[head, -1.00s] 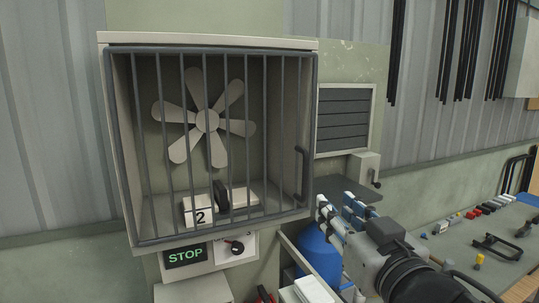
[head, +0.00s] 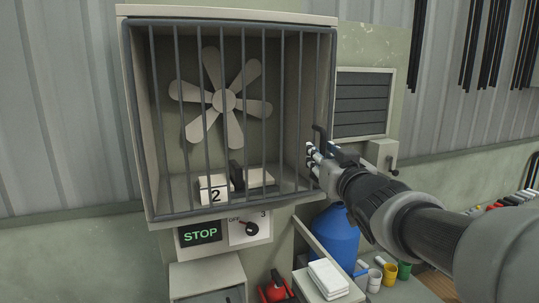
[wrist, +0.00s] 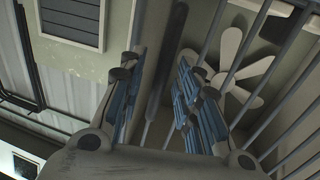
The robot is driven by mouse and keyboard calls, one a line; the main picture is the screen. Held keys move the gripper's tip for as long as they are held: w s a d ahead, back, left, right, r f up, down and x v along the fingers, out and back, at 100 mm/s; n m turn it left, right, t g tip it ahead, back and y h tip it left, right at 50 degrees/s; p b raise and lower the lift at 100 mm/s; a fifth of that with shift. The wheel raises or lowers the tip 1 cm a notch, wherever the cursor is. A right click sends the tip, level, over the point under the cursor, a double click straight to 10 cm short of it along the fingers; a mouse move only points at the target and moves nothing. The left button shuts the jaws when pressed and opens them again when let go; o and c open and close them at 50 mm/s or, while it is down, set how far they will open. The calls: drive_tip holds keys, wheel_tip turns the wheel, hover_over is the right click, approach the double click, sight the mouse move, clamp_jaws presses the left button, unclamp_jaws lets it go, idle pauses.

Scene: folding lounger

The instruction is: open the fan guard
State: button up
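The fan guard (head: 180,120), a grey frame with upright bars, is shut across the front of a pale housing. A grey fan (head: 223,100) stands still behind it and also shows in the wrist view (wrist: 232,48). The guard's dark handle (head: 321,141) is on its right side. My gripper (head: 313,160) is at this handle, coming from the right. In the wrist view my gripper (wrist: 160,85) has its blue-padded fingers apart, with the dark handle bar (wrist: 166,65) showing between them. Contact with the bar cannot be made out.
Below the housing are a green STOP display (head: 200,232) and a dial panel (head: 249,229). A block marked 2 (head: 213,190) lies inside, behind the bars. A blue container (head: 336,240), a white stack (head: 328,279) and several cups stand below my arm. A crank box (head: 383,154) is to the right.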

drive_tip(key=shift+w, duration=0.3)
drive_tip(key=shift+c, duration=0.2)
clamp_jaws()
idle(0.5)
